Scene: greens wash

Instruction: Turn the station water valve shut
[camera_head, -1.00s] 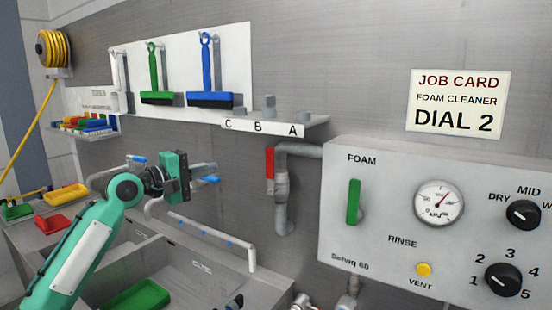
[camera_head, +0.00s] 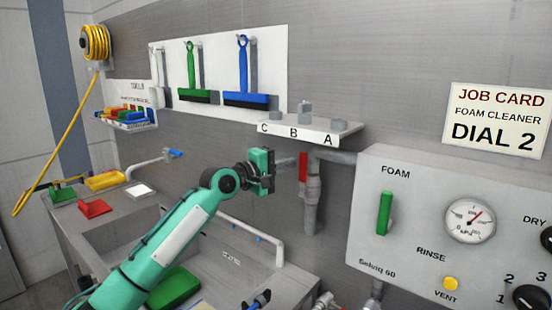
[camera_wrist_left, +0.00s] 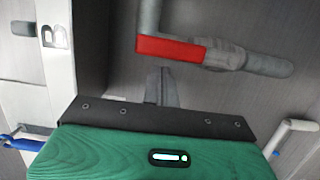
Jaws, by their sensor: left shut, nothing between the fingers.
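The water valve's red lever (camera_head: 303,167) hangs upright alongside a grey vertical pipe (camera_head: 313,200), left of the control panel. In the left wrist view the red lever (camera_wrist_left: 172,48) lies in line with the pipe (camera_wrist_left: 265,66), just beyond my fingertips. My left gripper (camera_head: 290,161) is shut and empty, its fingers pointing at the lever from the left. In the left wrist view the shut fingers (camera_wrist_left: 162,87) appear short of the lever, and a small gap shows between them. My right gripper is in neither view.
A shelf (camera_head: 350,127) marked C, B, A juts out above the pipe. The panel (camera_head: 410,235) with a green foam handle (camera_head: 385,213), gauge and dials stands to the right. A sink basin with a rail (camera_head: 279,250) lies below my arm.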

